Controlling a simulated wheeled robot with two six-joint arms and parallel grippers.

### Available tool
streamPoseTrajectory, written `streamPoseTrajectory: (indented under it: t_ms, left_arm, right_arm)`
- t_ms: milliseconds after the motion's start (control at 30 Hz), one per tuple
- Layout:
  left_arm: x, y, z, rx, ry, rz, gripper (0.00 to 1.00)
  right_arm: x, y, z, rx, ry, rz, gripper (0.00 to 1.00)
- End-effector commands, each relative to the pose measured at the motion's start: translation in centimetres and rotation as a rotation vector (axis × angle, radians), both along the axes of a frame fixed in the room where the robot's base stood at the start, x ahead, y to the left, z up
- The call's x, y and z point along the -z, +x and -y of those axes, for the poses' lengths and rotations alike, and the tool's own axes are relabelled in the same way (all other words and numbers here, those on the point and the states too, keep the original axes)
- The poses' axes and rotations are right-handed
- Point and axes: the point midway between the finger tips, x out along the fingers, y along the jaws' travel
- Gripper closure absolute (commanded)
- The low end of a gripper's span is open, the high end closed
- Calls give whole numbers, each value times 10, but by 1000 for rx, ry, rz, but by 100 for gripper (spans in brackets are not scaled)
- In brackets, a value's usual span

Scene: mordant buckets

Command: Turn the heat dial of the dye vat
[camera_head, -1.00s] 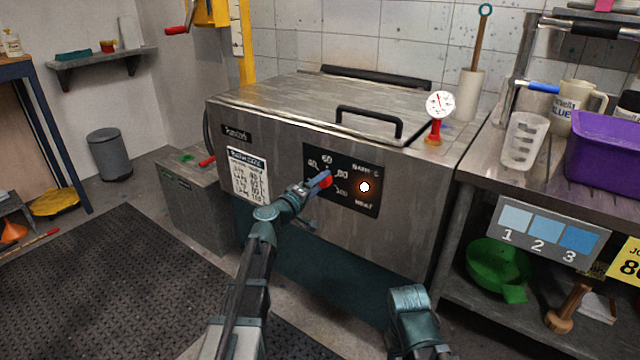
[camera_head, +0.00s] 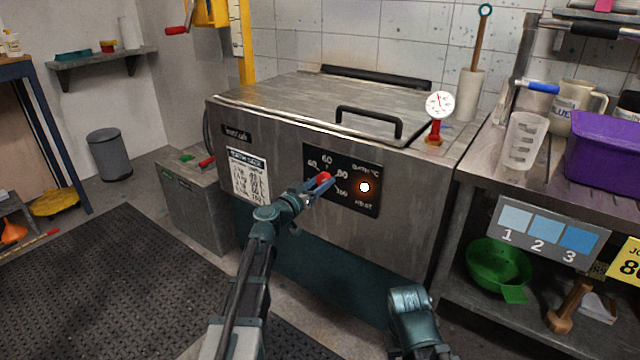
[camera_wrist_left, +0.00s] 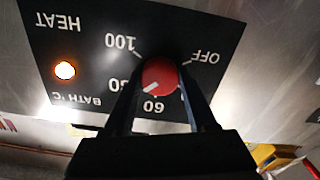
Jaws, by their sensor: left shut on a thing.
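The dye vat (camera_head: 285,235) is a large metal box with a closed lid and a black control panel (camera_head: 353,202) on its front. The red heat dial (camera_head: 325,177) sits on that panel. My left gripper (camera_head: 322,183) is shut on the dial. In the left wrist view the dial (camera_wrist_left: 160,76) is between my two fingers (camera_wrist_left: 160,100). The panel letters are upside down there. The dial's white mark points to the lower left, between 60 and the partly hidden 80. The 40 is hidden by a finger. My right gripper is not in view.
An orange-white lamp (camera_head: 364,187) glows beside the dial. A round thermometer (camera_head: 440,105) stands on the vat's right edge. A bench with a purple bin (camera_head: 604,152) is at right. A grey bin (camera_head: 109,155) stands at left, with open floor mat in front.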

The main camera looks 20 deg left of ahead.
Motion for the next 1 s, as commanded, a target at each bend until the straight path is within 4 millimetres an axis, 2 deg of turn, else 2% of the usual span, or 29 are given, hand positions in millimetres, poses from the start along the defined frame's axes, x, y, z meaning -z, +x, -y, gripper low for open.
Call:
streamPoseTrajectory:
  t_ms: [400, 1000]
  left_arm:
    - [1, -1, 1, 4, 207, 73, 99]
    - [1, -2, 1, 4, 250, 89, 99]
  right_arm:
    - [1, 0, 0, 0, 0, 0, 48]
    - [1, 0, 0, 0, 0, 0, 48]
